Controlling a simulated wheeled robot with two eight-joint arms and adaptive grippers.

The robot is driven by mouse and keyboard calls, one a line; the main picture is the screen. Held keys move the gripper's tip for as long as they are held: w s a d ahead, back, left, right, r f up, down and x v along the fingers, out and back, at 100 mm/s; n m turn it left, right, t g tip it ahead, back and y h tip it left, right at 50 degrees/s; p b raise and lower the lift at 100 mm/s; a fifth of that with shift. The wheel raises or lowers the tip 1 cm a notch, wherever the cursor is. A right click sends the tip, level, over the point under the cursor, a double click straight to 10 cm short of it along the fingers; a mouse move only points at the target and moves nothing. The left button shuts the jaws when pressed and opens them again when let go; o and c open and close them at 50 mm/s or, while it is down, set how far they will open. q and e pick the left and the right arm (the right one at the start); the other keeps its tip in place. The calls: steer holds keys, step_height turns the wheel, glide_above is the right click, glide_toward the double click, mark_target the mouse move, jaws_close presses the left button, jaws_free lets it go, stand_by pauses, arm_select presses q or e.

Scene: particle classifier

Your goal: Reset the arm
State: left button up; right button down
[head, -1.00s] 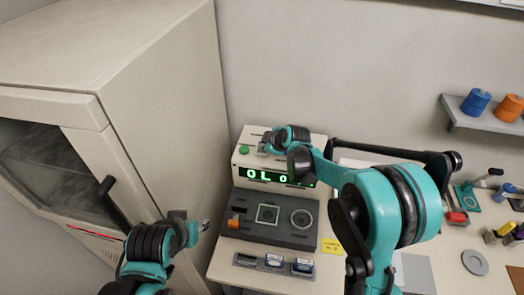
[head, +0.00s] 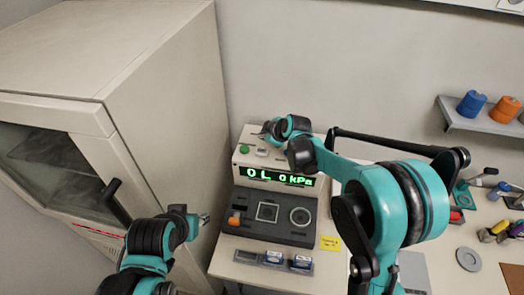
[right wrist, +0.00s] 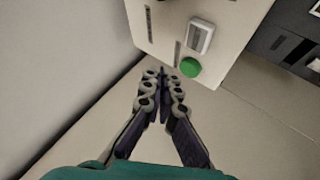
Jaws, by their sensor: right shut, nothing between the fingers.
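My right gripper (head: 264,134) is at the back top edge of the beige machine (head: 243,161), beyond the green button (head: 245,149). In the right wrist view its fingers (right wrist: 161,75) are together and empty, with the green button (right wrist: 190,67) just right of the tips. Whether they touch the machine is unclear. The green display (head: 280,177) reads "0 L 0 kPa". My left gripper (head: 204,218) is left of the machine, in front of the large cabinet; its fingers are too small to read.
The beige cabinet (head: 130,60) with a dark handle (head: 112,195) fills the left side. A small tray (head: 246,256) holds boxes at the front. Tools lie on the right of the table. The wall is close behind.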

steer(key=s+d+r+m+h+b, duration=0.1)
steer(key=s+d+m+b, duration=0.2)
steer(key=s+d, duration=0.35)
steer(key=s+d+m+h+b, duration=0.1)
steer(key=s+d+m+b, duration=0.25)
steer(key=s, duration=0.65)
steer(key=s+d+f+m+h+b, duration=0.1)
steer(key=s+d+f+m+b, duration=0.1)
steer(key=s, duration=0.7)
steer(key=s+d+f+m+h+b, duration=0.1)
steer(key=s+d+f+m+b, duration=0.2)
steer(key=s, duration=0.6)
step_height(320, 180, down, 4)
steer(key=d+m, duration=0.2)
steer(key=m, duration=0.1)
steer(key=shift+s+d+f+g+h, duration=0.2)
steer(key=shift+s+g+h, duration=0.1)
steer(key=shift+g, duration=0.1)
steer(key=shift+m, duration=0.25)
